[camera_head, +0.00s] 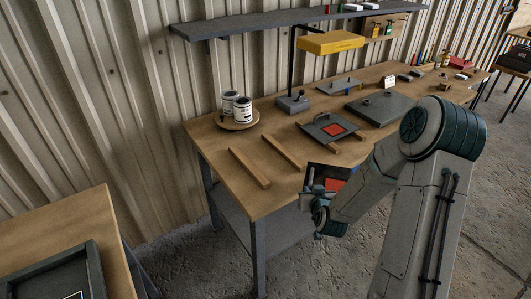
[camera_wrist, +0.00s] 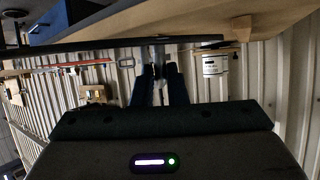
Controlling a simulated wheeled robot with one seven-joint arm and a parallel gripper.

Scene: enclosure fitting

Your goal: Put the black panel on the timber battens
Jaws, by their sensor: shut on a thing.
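The black panel (camera_head: 319,174) has a red patch and is held at the front edge of the workbench, partly hidden by my arm. My gripper (camera_head: 314,196) is shut on it. In the wrist view the panel (camera_wrist: 110,44) shows nearly edge-on as a thin dark strip across the tips of my gripper (camera_wrist: 161,68). Two long timber battens, a near one (camera_head: 249,168) and a far one (camera_head: 283,152), lie roughly parallel and bare on the workbench (camera_head: 225,160), left of the panel. A batten end (camera_wrist: 242,28) also appears in the wrist view.
A grey plate (camera_head: 318,124) with a red patch lies on the bench beyond the battens. Paint cans (camera_head: 243,110) stand on a round board at the back left. A yellow lamp head (camera_head: 330,42) overhangs the bench. A side table (camera_head: 60,222) bears a dark tray (camera_head: 92,270).

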